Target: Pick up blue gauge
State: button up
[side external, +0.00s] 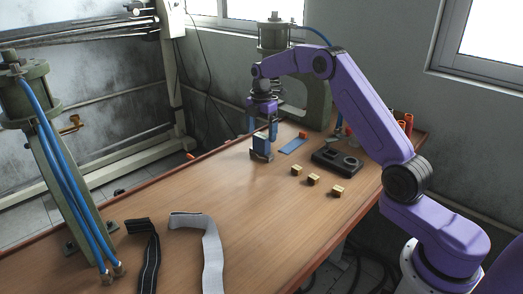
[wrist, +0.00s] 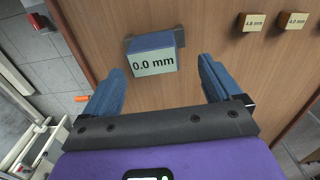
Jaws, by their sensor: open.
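The blue gauge (wrist: 153,58) stands on the wooden table, its pale display reading "0.0 mm" in the wrist view. In the side view the gauge (side external: 261,147) is a small blue block on a dark base near the far end of the table. My gripper (wrist: 160,82) is open, with its two blue fingers apart and the gauge ahead of and between their tips. In the side view my gripper (side external: 262,128) is right above or beside the gauge; the exact gap is hard to tell.
Several small brass blocks (side external: 313,179) lie to the right, one marked 4.0 mm (wrist: 293,21). A blue strip (side external: 293,146) and a dark tray (side external: 337,161) are close by. A green press (side external: 318,104) stands behind. Straps (side external: 211,247) lie in front; the table's middle is clear.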

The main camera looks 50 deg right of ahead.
aim_at(262, 135)
jog(key=shift+w+d+f, duration=0.1)
jog(key=shift+d+f, duration=0.05)
jog(key=shift+f, duration=0.75)
jog(key=shift+w+d+f, duration=0.1)
jog(key=shift+w+f, duration=0.05)
jog(key=shift+f, duration=0.7)
jog(key=shift+w+d+f, duration=0.1)
jog(key=shift+d+f, duration=0.05)
jog(key=shift+f, duration=0.75)
jog(key=c, duration=1.2)
jog(key=shift+c, duration=0.2)
jog(key=shift+r, duration=0.1)
